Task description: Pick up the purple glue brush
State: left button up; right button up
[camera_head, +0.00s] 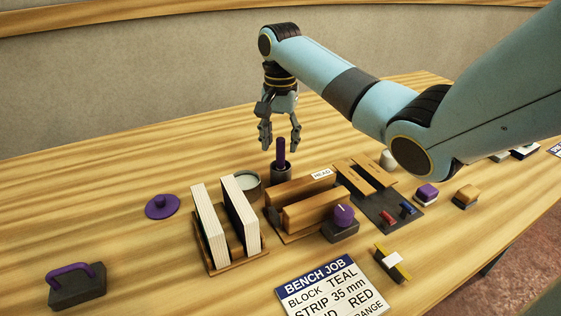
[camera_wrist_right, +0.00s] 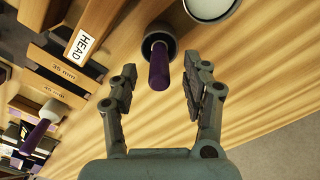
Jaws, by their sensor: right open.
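The purple glue brush (camera_head: 281,152) stands upright in a small dark round holder (camera_head: 280,173) on the wooden table. In the right wrist view the purple glue brush (camera_wrist_right: 159,68) rises from its holder between the two fingers, near the tips, and neither finger appears to touch it. My right gripper (camera_head: 281,146) is pointed down just above and around the top of the brush. It is open and empty; its fingers also show in the right wrist view (camera_wrist_right: 160,85). My left gripper is not in view.
A white-filled pot (camera_head: 247,183) stands close beside the holder, and the wooden press marked HEAD (camera_head: 300,187) lies just in front. Upright page blocks (camera_head: 208,228) stand left of it. A purple-knobbed block (camera_head: 342,222) is nearer. The table behind the brush is clear.

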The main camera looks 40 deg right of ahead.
jog(key=shift+f, duration=0.7)
grip_shut()
notch_tip(320, 180, up, 10)
jog(key=shift+r, duration=0.1)
